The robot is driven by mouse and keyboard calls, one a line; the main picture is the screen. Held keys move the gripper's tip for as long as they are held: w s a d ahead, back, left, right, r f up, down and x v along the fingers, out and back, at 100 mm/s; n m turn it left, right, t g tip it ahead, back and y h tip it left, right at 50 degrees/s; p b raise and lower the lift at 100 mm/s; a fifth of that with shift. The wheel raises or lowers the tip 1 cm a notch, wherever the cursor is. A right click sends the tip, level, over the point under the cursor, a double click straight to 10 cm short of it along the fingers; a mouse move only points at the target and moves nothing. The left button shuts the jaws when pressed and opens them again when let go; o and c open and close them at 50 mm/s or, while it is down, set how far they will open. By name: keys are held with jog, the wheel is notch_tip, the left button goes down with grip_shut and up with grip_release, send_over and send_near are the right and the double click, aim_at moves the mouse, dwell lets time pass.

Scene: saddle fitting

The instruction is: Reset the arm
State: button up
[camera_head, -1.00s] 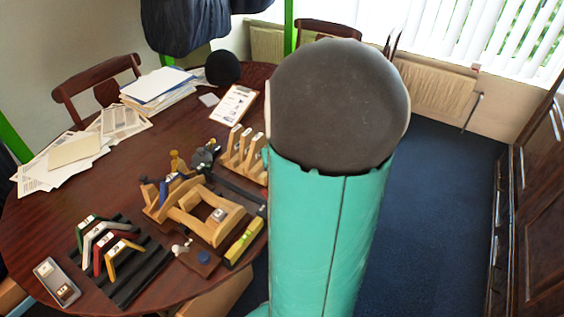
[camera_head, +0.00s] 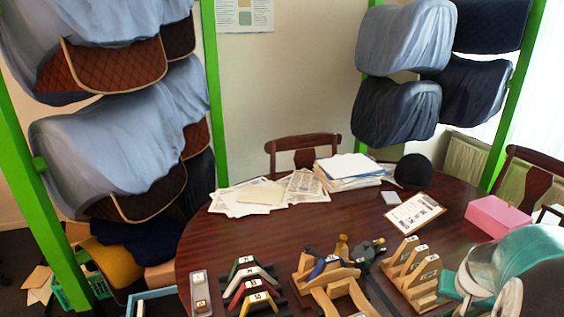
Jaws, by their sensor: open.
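Part of my own arm (camera_head: 525,262), teal with pale and grey joint parts, shows at the lower right edge of the head view. It looks blurred or partly see-through and covers the right side of the round wooden table (camera_head: 290,238). My gripper is not in the picture, so its jaws and whatever is near them cannot be seen.
The table bears coloured angled gauges (camera_head: 250,285), a wooden frame (camera_head: 325,280), a slotted wooden rack (camera_head: 412,272), a clipboard (camera_head: 413,213), papers (camera_head: 262,196), a black cap (camera_head: 413,172) and a pink box (camera_head: 497,217). Green posts (camera_head: 213,80) with covered saddles stand behind. A chair (camera_head: 303,150) is at the back.

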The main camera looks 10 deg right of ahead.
jog(key=w+a+r+n+t+y, duration=0.1)
jog(key=a+r+n, duration=0.3)
jog(key=a, duration=0.9)
jog(key=w+a+r+n+t, duration=0.1)
jog(key=a+r+n, duration=0.1)
jog(key=a+r, duration=0.8)
jog(key=s+a+f+n+y, duration=0.1)
jog(key=s+a, duration=0.4)
jog(key=a, duration=0.6)
jog(key=shift+f+n+y, duration=0.15)
jog(key=shift+n+y, duration=0.25)
jog(key=shift+n, duration=0.1)
jog(key=shift+c, duration=0.6)
jog(key=shift+d, duration=0.15)
